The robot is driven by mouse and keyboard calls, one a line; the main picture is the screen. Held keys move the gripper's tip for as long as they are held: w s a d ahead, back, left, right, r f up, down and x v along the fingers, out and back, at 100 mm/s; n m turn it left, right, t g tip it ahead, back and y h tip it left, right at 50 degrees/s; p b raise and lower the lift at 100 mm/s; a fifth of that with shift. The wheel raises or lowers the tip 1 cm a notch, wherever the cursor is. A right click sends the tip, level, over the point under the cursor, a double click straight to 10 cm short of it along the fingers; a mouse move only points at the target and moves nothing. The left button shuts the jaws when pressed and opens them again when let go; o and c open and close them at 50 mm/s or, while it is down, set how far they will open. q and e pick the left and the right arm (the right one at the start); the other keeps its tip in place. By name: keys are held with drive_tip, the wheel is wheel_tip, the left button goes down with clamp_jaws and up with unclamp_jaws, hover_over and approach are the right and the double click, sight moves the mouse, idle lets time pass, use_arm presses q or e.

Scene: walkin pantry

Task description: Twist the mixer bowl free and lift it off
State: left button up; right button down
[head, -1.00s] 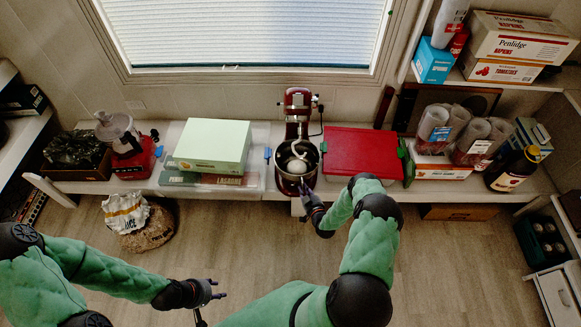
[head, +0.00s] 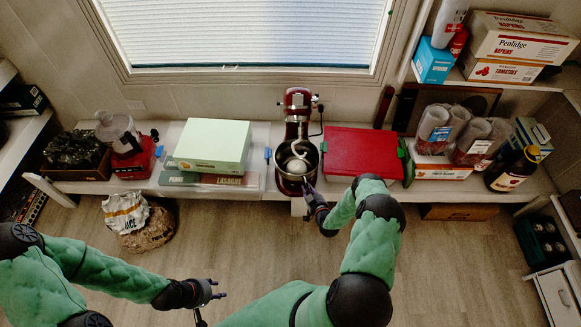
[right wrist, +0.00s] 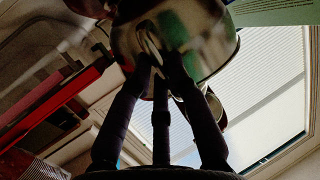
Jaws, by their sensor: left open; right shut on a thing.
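The red stand mixer (head: 297,102) stands on the shelf below the window. Its shiny metal bowl (head: 290,187) sits upright under the mixer head, with a pale mixing tool inside. My right gripper (head: 307,187) is at the bowl's front right side. In the right wrist view my right gripper (right wrist: 160,68) is shut on the bowl's handle (right wrist: 152,42), with the curved bowl (right wrist: 203,35) just beyond the fingers. The bowl's locking base is hidden. My left gripper (head: 220,290) is open and empty, low over the floor, away from the shelf.
A red case (head: 362,153) stands close to the right of the mixer. A pale green box (head: 212,143) lies to the left. A bag (head: 127,212) stands on the floor at left. The floor in front of the mixer is open apart from my arms.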

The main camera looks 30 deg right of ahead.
drive_tip(key=shift+d+r, duration=0.1)
drive_tip(key=shift+d, duration=0.2)
drive_tip(key=shift+d, duration=0.6)
drive_tip(key=shift+d, duration=0.25)
drive_tip(key=shift+d, duration=0.55)
drive_tip(key=c, duration=1.1)
unclamp_jaws()
drive_tip(key=v, duration=1.2)
drive_tip(key=shift+a, duration=0.15)
